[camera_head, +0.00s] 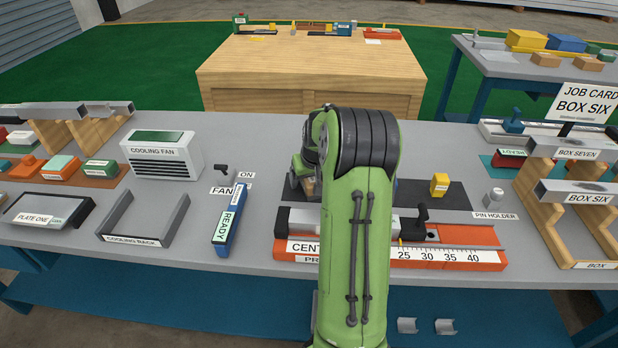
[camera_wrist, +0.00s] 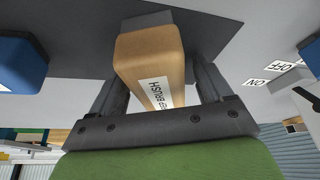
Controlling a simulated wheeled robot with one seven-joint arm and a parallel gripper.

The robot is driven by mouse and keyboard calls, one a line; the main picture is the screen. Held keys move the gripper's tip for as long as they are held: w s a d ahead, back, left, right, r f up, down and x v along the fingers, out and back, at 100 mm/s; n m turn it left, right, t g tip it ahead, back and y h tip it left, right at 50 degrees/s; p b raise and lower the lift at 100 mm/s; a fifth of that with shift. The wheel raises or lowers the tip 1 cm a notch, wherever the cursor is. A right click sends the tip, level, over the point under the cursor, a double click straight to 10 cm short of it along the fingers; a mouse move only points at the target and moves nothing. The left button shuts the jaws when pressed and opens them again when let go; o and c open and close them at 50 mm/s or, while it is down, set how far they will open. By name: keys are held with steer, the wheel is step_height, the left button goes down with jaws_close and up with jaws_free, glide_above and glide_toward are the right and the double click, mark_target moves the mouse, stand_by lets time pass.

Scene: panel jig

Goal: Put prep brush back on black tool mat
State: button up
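The prep brush, a tan wooden block with a white label and a grey end, shows large in the wrist view (camera_wrist: 150,55). My gripper (camera_wrist: 158,85) has one dark finger against each side of it, and it looks shut on the brush. In the head view my green arm hides most of the gripper; a bit of tan wood shows beside it. The black tool mat (camera_head: 455,194) lies on the bench behind the centre jig, partly hidden by my arm. It also shows dark behind the brush in the wrist view (camera_wrist: 215,35). Whether the brush touches it I cannot tell.
A yellow block (camera_head: 439,184) stands on the mat. The orange jig with a ruler (camera_head: 455,259) lies in front. A blue READY piece (camera_head: 231,222), the fan switch (camera_head: 222,171) and the cooling fan box (camera_head: 160,155) are left. A pin holder (camera_head: 494,197) is right.

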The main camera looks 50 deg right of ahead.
steer(key=p+v, duration=0.3)
steer(key=v, duration=0.9)
steer(key=shift+r+p, duration=0.2)
steer(key=shift+p, duration=0.15)
steer(key=s+a+r+n, duration=0.2)
steer(key=a+r, duration=0.2)
steer(key=a, duration=0.6)
steer(key=s+a+r+n, duration=0.15)
steer(key=a+r, duration=0.25)
steer(key=a, duration=0.7)
steer(key=s+a+f+n+t+y, duration=0.1)
steer(key=s+a+f+n+y, duration=0.1)
steer(key=s+a, duration=0.8)
steer(key=s, duration=0.4)
steer(key=shift+t, duration=0.4)
